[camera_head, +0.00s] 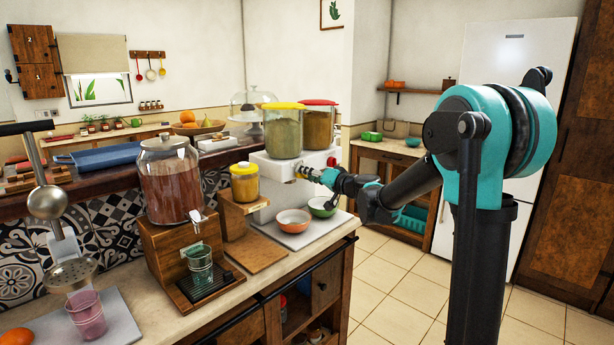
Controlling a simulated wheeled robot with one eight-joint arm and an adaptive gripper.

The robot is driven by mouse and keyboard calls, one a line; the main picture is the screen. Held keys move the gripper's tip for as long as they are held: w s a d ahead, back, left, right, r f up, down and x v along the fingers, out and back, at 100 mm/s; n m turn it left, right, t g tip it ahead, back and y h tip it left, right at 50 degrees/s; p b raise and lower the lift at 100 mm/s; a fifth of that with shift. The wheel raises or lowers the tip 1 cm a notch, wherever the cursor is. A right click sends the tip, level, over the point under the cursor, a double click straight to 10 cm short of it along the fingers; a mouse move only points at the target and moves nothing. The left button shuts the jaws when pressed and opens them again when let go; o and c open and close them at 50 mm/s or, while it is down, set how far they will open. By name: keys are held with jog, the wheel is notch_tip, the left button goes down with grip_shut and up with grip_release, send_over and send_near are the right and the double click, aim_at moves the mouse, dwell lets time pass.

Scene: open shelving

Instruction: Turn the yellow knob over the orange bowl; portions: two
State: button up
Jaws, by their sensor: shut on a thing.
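A white dispenser (270,170) carries two clear canisters, one with a yellow lid (284,106) and one with a red lid. The orange bowl (293,222) stands on a grey board below the yellow-lidded canister, and its inside looks pale. My gripper (303,172) reaches in from the right to the dispenser's front, above the orange bowl. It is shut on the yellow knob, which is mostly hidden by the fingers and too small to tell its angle. A red knob (332,161) sits farther right on the dispenser.
A green bowl (322,207) stands right of the orange bowl, below my arm. A yellow jar (244,186) on a wooden stand and a large drink dispenser (170,185) are to the left. The counter's front edge is close to the bowls.

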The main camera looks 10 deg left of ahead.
jog(key=m, duration=0.6)
jog(key=shift+w+m+g+y, duration=0.1)
jog(key=shift+m+g+y, duration=0.2)
dwell(0.4)
jog(key=o, duration=1.1)
jog(key=shift+o, duration=0.2)
jog(key=shift+d, duration=0.1)
jog(key=v, duration=1.2)
